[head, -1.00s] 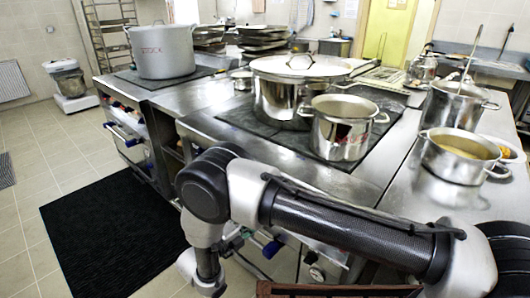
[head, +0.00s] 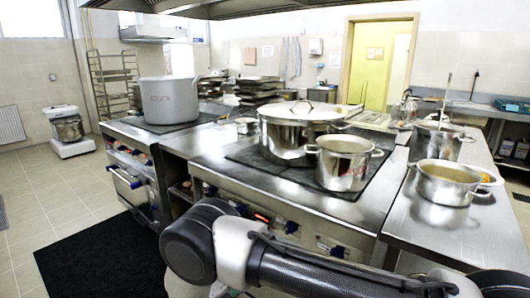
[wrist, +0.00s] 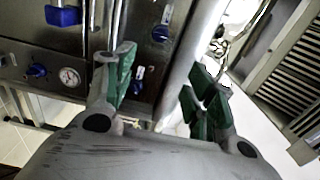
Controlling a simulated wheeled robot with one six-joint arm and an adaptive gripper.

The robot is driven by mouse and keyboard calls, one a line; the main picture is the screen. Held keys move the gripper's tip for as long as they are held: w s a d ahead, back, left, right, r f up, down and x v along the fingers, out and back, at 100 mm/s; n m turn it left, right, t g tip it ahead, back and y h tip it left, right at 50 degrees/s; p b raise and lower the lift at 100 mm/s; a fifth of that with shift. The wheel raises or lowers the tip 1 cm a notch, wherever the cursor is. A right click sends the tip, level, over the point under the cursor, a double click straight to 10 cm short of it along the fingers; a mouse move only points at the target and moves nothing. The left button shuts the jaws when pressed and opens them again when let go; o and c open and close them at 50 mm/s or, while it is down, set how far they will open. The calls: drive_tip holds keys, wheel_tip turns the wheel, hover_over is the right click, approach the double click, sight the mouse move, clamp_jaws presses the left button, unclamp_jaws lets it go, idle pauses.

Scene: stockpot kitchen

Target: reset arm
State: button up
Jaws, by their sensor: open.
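Beyond the fingers, the wrist view shows a steel stove front with blue knobs (wrist: 37,70) and a round gauge (wrist: 70,77). I cannot tell the distance from the fingers to the stove front.
A lidded pot (head: 290,135) and a smaller pot (head: 343,165) stand on the stove, with a large grey pot (head: 168,100) at the left. More pots, including an open one (head: 447,184), stand on the right counter.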

drive_tip(key=s+d+f+m+g+h, duration=0.1)
drive_tip(key=s+d+f+m+g, duration=0.25)
drive_tip(key=d+m, duration=0.35)
drive_tip(key=s+d+r+n+g+y, duration=0.2)
drive_tip(key=s+d+r+n+y, duration=0.2)
drive_tip(key=d+r+n, duration=0.6)
drive_tip(key=s+d+r+n+g+y, duration=0.2)
drive_tip(key=s+d+r+n, duration=0.6)
drive_tip(key=r, duration=1.1)
drive_tip(key=s+d+r+n+g+y, duration=0.2)
drive_tip(key=s+d+r+n+y, duration=0.4)
drive_tip(key=d+r+n, duration=0.8)
drive_tip(key=d+r, duration=0.1)
drive_tip(key=d, duration=0.4)
drive_tip(key=shift+s, duration=0.35)
drive_tip(key=shift+g, duration=0.25)
